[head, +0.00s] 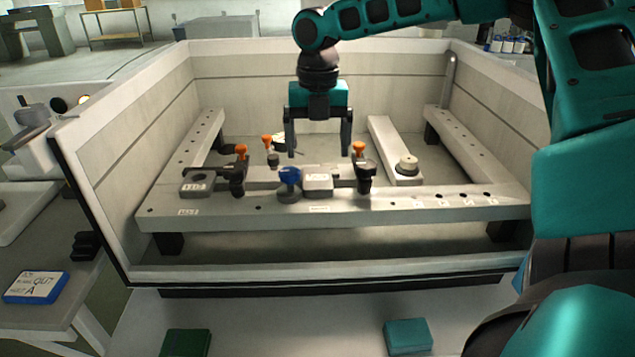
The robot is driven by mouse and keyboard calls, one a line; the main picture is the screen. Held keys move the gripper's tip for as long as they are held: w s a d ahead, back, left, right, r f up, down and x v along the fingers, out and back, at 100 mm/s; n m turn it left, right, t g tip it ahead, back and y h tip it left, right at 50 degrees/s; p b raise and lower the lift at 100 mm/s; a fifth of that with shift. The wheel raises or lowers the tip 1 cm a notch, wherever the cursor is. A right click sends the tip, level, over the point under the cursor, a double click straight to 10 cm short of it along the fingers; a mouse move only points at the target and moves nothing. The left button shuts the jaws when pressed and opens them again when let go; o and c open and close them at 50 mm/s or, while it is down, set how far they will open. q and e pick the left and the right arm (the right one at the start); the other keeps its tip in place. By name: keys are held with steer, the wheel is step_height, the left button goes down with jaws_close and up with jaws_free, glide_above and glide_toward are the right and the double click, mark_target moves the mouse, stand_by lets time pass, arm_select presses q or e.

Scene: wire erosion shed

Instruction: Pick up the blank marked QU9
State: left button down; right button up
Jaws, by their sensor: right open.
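My right gripper (318,148) points down inside the machine tank, open and empty, its fingers apart. It hangs over the clamping area near a pale labelled block (318,183), which sits on the front rail between a blue-knobbed clamp (289,181) and an orange-knobbed clamp (362,168). A darker grey labelled block (196,186) sits at the rail's left part, beside another orange-knobbed clamp (239,168). The labels on both blocks are too small to read, so I cannot tell which is QU9. My left gripper is not in view.
Tank walls (115,165) surround the rails (420,207). A blue-edged card (36,286) with handwriting lies on the left table. Green (186,343) and teal (408,336) blocks lie in front.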

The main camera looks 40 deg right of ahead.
mark_target(317, 177)
step_height(317, 177, down, 6)
steer(key=shift+f, duration=0.25)
steer(key=shift+w+r, duration=0.1)
steer(key=shift+w, duration=0.05)
jaws_close()
stand_by(0.8)
